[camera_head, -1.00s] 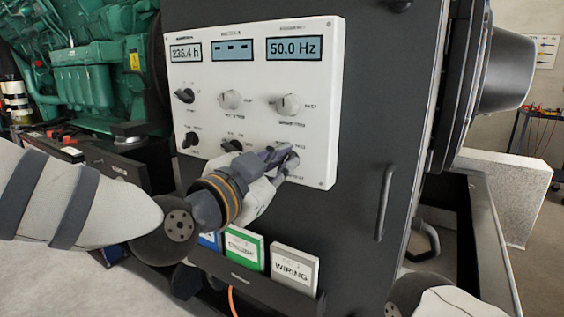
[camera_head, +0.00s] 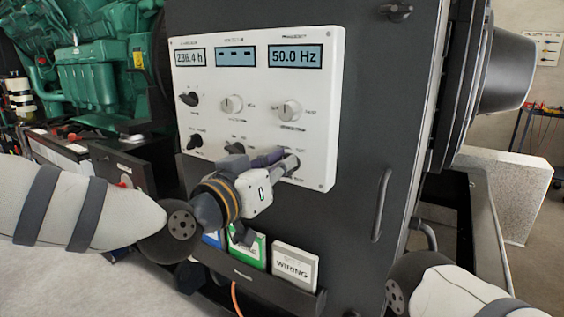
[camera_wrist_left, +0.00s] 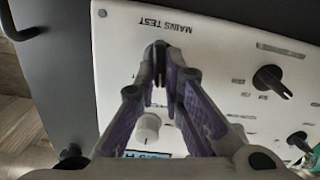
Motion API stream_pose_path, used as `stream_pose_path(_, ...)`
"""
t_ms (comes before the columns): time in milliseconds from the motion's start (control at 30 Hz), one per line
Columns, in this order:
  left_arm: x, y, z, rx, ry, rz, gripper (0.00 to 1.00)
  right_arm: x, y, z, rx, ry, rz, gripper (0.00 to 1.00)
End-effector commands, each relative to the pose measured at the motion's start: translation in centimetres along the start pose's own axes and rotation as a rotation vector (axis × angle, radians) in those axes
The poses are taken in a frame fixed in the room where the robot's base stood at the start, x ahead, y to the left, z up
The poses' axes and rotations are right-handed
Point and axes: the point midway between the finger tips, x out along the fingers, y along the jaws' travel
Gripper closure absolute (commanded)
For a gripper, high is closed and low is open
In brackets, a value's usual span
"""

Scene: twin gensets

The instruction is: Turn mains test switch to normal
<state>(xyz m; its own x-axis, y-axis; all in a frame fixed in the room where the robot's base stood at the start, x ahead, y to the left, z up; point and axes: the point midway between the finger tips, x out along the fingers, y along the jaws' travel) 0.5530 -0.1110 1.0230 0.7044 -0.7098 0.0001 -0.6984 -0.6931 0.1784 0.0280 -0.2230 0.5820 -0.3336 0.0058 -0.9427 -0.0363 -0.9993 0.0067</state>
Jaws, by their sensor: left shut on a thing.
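The white control panel (camera_head: 318,130) is on the dark cabinet in the head view. The mains test switch is at its lower right, mostly hidden behind my left gripper (camera_head: 290,163). In the left wrist view, the MAINS TEST label (camera_wrist_left: 160,27) appears upside down just past the fingertips. My left gripper (camera_wrist_left: 160,62) is closed there, its fingertips around the dark switch knob between them. The knob's pointer direction is hidden. My right gripper is out of view; only part of that arm shows at lower right.
Other knobs sit close by, including a white one (camera_head: 289,110) above and a dark one (camera_head: 234,149) to the left. Three binders, one labelled WIRING (camera_head: 295,265), stand in a holder below the panel. A door handle (camera_head: 382,205) sticks out to the right.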

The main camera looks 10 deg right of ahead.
Motion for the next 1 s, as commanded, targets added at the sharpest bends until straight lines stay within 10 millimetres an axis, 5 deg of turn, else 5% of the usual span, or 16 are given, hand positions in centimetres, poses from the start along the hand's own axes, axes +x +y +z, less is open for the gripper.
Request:
stream_pose_path(500,0.01,-0.23,0.03,-0.307,0.000,0.000,1.00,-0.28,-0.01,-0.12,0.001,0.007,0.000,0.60)
stream_pose_path(1000,0.00,-0.30,0.10,-0.362,-0.001,0.000,1.00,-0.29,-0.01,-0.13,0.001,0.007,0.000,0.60)
